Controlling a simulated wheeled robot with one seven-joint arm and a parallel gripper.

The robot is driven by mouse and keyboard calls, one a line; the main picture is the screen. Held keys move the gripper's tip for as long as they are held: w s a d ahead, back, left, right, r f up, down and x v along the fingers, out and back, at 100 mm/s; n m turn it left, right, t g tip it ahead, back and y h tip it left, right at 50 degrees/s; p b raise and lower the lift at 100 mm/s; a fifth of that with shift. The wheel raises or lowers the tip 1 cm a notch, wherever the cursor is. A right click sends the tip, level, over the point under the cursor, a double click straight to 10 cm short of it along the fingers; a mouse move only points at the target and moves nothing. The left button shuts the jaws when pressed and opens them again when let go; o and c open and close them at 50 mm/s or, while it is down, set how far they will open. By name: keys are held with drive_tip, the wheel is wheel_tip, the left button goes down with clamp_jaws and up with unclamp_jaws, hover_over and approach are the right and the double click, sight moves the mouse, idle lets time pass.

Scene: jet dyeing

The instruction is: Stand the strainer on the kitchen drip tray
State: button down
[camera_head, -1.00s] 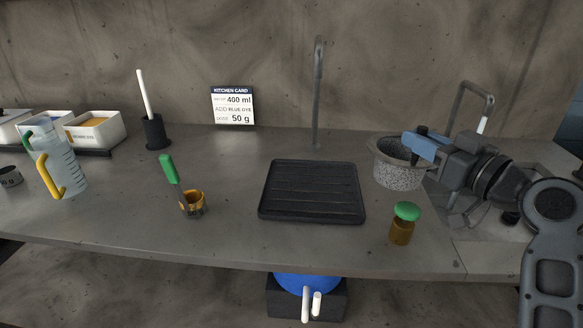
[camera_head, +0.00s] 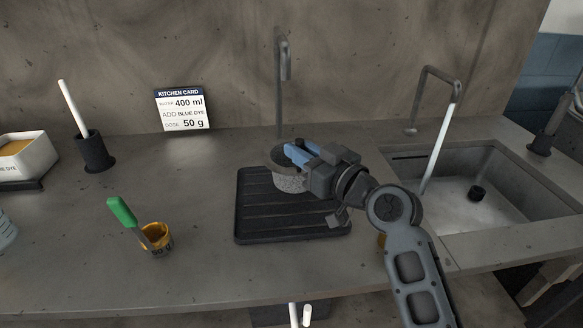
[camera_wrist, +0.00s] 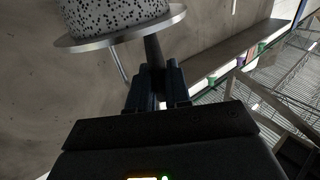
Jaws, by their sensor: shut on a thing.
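The strainer (camera_head: 290,183) is a grey speckled bowl with a metal rim. In the head view it is upright over the back part of the black ribbed drip tray (camera_head: 262,222); I cannot tell whether its base touches the tray. My gripper (camera_head: 296,155) is shut on the strainer's handle, to the right of the bowl. In the wrist view the strainer (camera_wrist: 112,17) shows at the top left, with its handle running between my fingers (camera_wrist: 158,82). My arm covers the tray's right part.
An amber cup (camera_head: 157,238) with a green-handled tool stands left of the tray. A tap (camera_head: 283,90) rises behind it. The sink (camera_head: 490,190) is at right. A kitchen card (camera_head: 182,109) leans on the wall.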

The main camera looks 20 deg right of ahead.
sight(292, 173)
drive_tip(key=shift+w+a+f, duration=0.3)
drive_tip(key=shift+a+f, duration=0.15)
drive_tip(key=shift+a, duration=0.25)
drive_tip(key=shift+a+f, duration=0.1)
drive_tip(key=shift+f, duration=2.1)
drive_tip(key=c, duration=1.1)
unclamp_jaws()
drive_tip(key=shift+o, duration=0.2)
drive_tip(key=shift+r, duration=0.2)
drive_tip(key=b+v, duration=0.3)
drive_tip(key=v, duration=0.9)
